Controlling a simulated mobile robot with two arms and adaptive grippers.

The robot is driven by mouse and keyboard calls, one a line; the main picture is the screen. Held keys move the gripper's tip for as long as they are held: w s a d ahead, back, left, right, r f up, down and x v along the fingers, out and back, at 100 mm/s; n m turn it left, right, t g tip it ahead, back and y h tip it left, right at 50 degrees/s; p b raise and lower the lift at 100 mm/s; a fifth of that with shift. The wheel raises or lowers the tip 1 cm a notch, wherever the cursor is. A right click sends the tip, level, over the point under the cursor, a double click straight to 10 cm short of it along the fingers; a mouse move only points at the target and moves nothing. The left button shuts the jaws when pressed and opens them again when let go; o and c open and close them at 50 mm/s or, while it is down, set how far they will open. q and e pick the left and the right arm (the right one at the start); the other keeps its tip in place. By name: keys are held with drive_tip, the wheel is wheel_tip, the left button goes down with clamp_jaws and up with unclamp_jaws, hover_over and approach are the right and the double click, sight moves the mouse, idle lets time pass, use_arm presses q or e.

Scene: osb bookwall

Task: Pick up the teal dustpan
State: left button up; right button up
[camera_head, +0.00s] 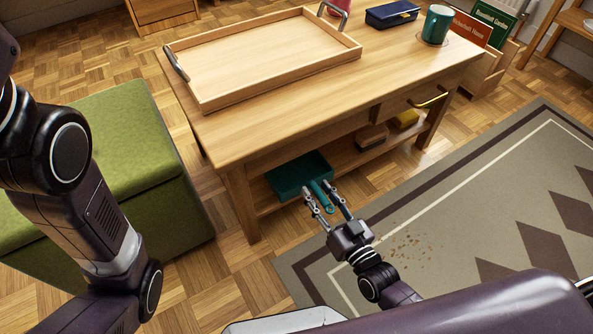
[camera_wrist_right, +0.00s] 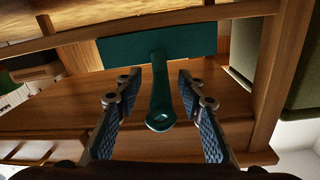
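The teal dustpan (camera_head: 297,174) lies on the lower shelf of the wooden table, with its handle pointing out over the front edge. It also shows in the right wrist view (camera_wrist_right: 158,45), its handle (camera_wrist_right: 160,100) running between my fingers. My right gripper (camera_head: 328,195) is open, with one finger on each side of the handle. In the right wrist view, gaps show between the handle and both fingers of my right gripper (camera_wrist_right: 158,98). My left arm stands at the left of the head view, but its gripper is outside the picture.
The table top (camera_head: 285,130) overhangs the shelf (camera_head: 345,157). A wooden tray (camera_head: 230,97) and a teal mug (camera_head: 437,24) stand on the top. A green bench (camera_head: 125,140) stands left; crumbs (camera_head: 408,243) lie on the rug.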

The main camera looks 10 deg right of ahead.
drive_tip(key=shift+w+a, duration=0.15)
drive_tip(key=shift+w, duration=0.15)
drive_tip(key=shift+s, duration=0.1)
drive_tip(key=shift+c, duration=1.1)
clamp_jaws()
drive_tip(key=shift+r, duration=0.1)
drive_tip(key=shift+r, duration=0.2)
